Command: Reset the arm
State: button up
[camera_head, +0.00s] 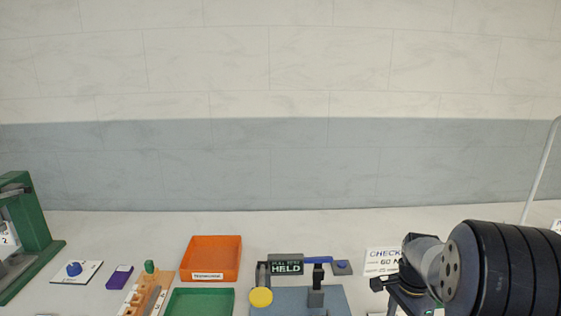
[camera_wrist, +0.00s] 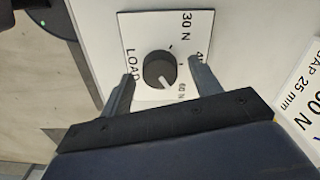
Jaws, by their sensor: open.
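My gripper (camera_wrist: 162,80) is open and its two fingers are apart. In the wrist view a black dial knob (camera_wrist: 158,68) on a white plate marked LOAD, 30 N and 60 N (camera_wrist: 192,24) shows between the fingertips, with a gap on each side. I cannot tell how far the fingertips are above the plate. In the head view my gripper (camera_head: 390,286) is at the lower right, partly hidden by my dark arm, and the knob cannot be seen there.
A CHECK card (camera_head: 382,258) stands behind my gripper. To the left are a press fixture with a HELD sign (camera_head: 287,266), an orange tray (camera_head: 212,252), a green tray (camera_head: 200,302), a wooden rack (camera_head: 143,296), a blue knob (camera_head: 74,268) and a green press (camera_head: 35,225).

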notch_tip(320, 180, up, 10)
notch_tip(320, 180, down, 11)
jog(key=shift+r, duration=0.2)
jog(key=shift+r+n+b, duration=0.15)
jog(key=shift+n+b, duration=0.15)
jog(key=shift+n, duration=0.5)
jog(key=n+b, duration=0.1)
jog(key=n, duration=0.3)
jog(key=n+b, duration=0.2)
jog(key=n, duration=0.4)
jog(key=shift+b, duration=0.4)
notch_tip(320, 180, up, 11)
jog(key=p, duration=0.1)
